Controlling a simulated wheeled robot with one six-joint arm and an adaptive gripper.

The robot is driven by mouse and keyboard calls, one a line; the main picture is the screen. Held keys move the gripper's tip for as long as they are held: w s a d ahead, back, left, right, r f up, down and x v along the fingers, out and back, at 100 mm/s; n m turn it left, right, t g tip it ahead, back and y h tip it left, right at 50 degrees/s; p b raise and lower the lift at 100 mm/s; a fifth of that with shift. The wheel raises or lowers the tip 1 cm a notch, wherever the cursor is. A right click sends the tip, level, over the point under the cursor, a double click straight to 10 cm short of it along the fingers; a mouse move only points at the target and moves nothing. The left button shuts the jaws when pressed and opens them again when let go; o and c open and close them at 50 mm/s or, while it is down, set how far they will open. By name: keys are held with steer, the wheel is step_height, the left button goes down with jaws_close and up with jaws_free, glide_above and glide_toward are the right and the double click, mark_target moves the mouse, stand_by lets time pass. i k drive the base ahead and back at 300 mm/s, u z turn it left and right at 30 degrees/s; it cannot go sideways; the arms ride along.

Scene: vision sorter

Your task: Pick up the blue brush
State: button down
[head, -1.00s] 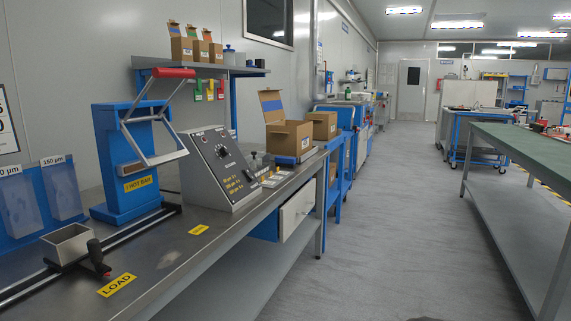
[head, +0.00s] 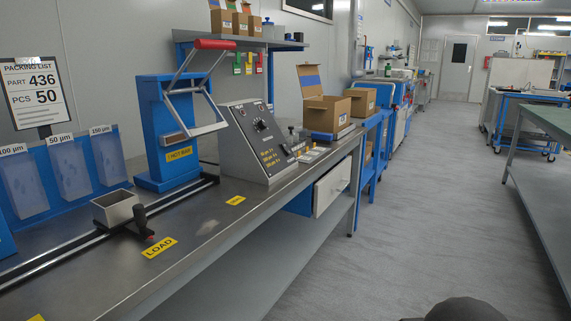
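I cannot make out a blue brush anywhere in the head view. My gripper is not in view. A dark rounded shape at the bottom edge, right of the middle, looks like part of my own body. The long steel workbench (head: 225,224) fills the left side. A blue hot-bar press (head: 153,128) with a red handle stands on it, beside a sloped grey control box (head: 247,150). A small open metal tray (head: 115,207) sits on rails near the yellow LOAD label (head: 159,247).
Blue bins (head: 72,172) and a packing list sign (head: 35,92) stand at the left. An open cardboard box (head: 322,108) is at the bench's far end. A green-topped table (head: 550,121) stands at the right. The grey floor (head: 430,220) between is clear.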

mark_target(326, 138)
steer(key=u, duration=0.15)
steer(key=k, duration=0.4)
steer(key=z, duration=1.1)
steer(key=i, duration=1.75)
steer(key=z, duration=0.2)
steer(key=i, duration=1.6)
steer(key=u, duration=1.6)
steer(key=i, duration=1.05)
steer(key=u, duration=1)
